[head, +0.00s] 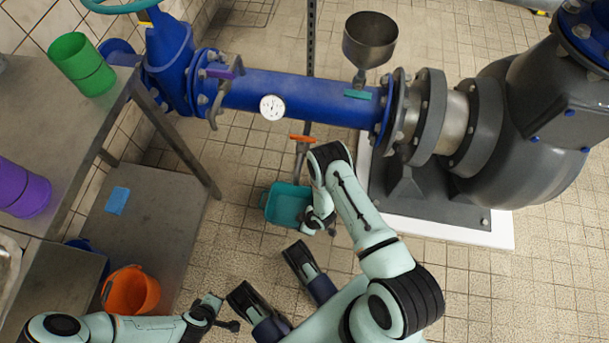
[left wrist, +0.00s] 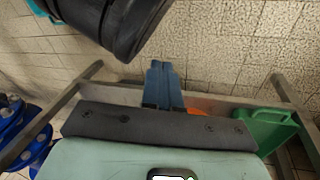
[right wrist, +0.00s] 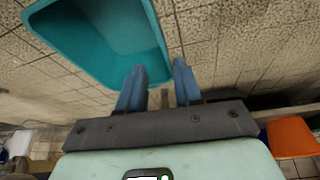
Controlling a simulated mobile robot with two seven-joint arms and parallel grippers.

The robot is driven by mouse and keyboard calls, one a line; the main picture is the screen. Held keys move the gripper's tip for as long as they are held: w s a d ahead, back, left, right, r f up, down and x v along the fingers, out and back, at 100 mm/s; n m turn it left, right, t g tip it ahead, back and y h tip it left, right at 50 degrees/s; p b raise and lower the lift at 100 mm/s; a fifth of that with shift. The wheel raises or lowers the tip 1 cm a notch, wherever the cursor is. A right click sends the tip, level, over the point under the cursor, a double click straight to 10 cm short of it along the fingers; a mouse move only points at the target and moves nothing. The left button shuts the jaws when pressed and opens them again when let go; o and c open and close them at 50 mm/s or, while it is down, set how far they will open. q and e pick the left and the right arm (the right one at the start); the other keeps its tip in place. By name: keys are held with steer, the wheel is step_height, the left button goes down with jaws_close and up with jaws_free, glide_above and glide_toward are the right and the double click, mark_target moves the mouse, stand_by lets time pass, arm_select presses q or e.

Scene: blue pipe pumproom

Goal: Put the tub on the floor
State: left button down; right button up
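The teal tub (head: 287,204) is below the blue pipe, near the orange-handled valve, in the head view. It fills the upper left of the right wrist view (right wrist: 90,45), its open side showing. My right gripper (head: 318,222) is at the tub's right side in the head view. In the right wrist view its fingers (right wrist: 158,88) are apart, with the tub's near corner and side wall beside and between them. I cannot tell whether the tub touches the floor. My left gripper (head: 222,312) is away from the tub, low in the head view; its fingers (left wrist: 164,85) are together and empty.
A steel table (head: 75,120) at left bears a green cup (head: 82,65) and a purple cup (head: 22,188). Its lower shelf (head: 150,225) holds an orange bucket (head: 130,291) and a blue cloth (head: 117,200). A grey pump (head: 540,130) stands at right. Tiled floor (head: 235,240) is clear left of the tub.

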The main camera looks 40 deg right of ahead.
steer(key=s+a+r+m, duration=0.1)
steer(key=s+r+m, duration=0.2)
steer(key=r+m, duration=0.3)
steer(key=s+a+r+m+g, duration=0.1)
steer(key=s+r+m, duration=0.3)
steer(key=r, duration=0.5)
steer(key=shift+a+r+m, duration=0.25)
steer(key=shift+m, duration=0.75)
steer(key=shift+s, duration=0.1)
